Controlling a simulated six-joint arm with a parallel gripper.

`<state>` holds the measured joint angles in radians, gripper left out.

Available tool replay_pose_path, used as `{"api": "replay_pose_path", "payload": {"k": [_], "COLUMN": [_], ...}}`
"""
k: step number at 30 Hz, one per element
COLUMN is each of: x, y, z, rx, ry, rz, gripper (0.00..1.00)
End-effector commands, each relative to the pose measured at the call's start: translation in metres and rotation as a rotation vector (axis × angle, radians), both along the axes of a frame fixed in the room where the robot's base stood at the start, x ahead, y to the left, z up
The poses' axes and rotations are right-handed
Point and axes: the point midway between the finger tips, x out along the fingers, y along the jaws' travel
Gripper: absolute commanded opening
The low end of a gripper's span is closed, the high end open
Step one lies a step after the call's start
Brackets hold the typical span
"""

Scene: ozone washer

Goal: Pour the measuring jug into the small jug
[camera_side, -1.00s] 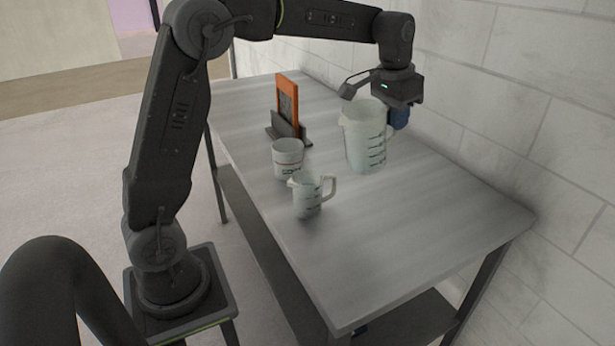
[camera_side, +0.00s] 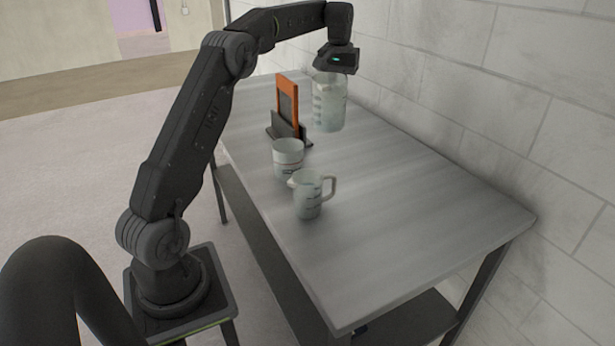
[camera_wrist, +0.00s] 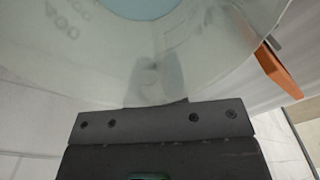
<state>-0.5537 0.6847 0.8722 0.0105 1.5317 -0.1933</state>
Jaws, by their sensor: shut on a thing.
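The measuring jug (camera_side: 329,106) is large, translucent and marked with graduations. It is at the far end of the table, behind the orange stand, and looks about upright. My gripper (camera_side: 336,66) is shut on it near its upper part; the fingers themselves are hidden. I cannot tell how high the jug is above the table. In the wrist view the jug's wall (camera_wrist: 205,60) fills the top, with a pale blue round area inside. The small jug (camera_side: 309,196), pale with a handle on its right and a spout on its left, stands upright at the table's near left edge.
A pale cup (camera_side: 288,158) stands just behind the small jug. An orange panel (camera_side: 287,98) in a dark holder (camera_side: 287,132) stands between the cup and the measuring jug. A block wall (camera_side: 470,90) runs along the right. The table's (camera_side: 400,225) right and near parts are clear.

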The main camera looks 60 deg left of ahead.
Motion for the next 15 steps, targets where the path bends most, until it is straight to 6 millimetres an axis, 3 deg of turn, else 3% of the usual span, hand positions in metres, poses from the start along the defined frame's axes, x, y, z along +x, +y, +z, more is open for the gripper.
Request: {"api": "replay_pose_path", "payload": {"k": [8,15], "x": [-0.001,0.000], "y": [0.000,0.000], "z": [-0.029,-0.078], "rx": [-0.008,-0.019], "ry": [0.009,0.021], "rz": [0.002,0.001], "gripper": [0.00,0.00]}}
